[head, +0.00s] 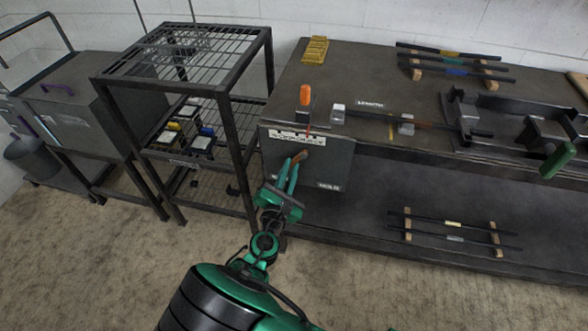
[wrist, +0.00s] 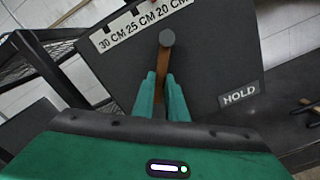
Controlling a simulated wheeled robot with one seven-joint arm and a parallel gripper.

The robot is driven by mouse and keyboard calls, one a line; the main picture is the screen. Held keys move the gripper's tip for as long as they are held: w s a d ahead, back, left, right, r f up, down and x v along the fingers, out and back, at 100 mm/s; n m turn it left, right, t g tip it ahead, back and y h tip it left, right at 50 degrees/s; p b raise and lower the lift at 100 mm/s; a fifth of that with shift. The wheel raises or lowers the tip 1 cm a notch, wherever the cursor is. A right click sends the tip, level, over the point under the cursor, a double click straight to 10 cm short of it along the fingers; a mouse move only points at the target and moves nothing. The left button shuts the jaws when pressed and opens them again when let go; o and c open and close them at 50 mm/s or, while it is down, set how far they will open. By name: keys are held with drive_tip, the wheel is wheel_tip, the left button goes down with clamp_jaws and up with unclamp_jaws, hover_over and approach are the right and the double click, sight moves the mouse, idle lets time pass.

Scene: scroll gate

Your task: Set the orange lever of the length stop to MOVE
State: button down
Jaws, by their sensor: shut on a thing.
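The length stop's dark box front (head: 335,165) is at the left end of the bench. A brownish-orange lever (head: 299,157) sits on this front; it also shows in the wrist view (wrist: 163,70), below a grey round pivot (wrist: 167,38) and pointing down. My gripper (head: 291,172) is shut on the lever's lower part, with one green finger on each side in the wrist view (wrist: 162,95). A HOLD label (wrist: 240,95) is to the right of the lever, apart from it. No MOVE label can be read; my gripper covers the lower left of the front.
A scale strip (wrist: 135,27) marked 30, 25 and 20 CM runs above the lever. An upright orange handle (head: 305,96) stands on the bench top behind. A black wire rack (head: 233,120) stands close to the left. Bars lie on the bench and lower shelf.

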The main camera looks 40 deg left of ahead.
drive_tip(key=shift+s+f, duration=0.3)
drive_tip(key=shift+s, duration=0.05)
drive_tip(key=c, duration=1.8)
unclamp_jaws()
drive_tip(key=shift+o, duration=0.2)
drive_tip(key=shift+w+r, duration=0.1)
drive_tip(key=shift+r, duration=0.05)
drive_tip(key=shift+r, duration=0.15)
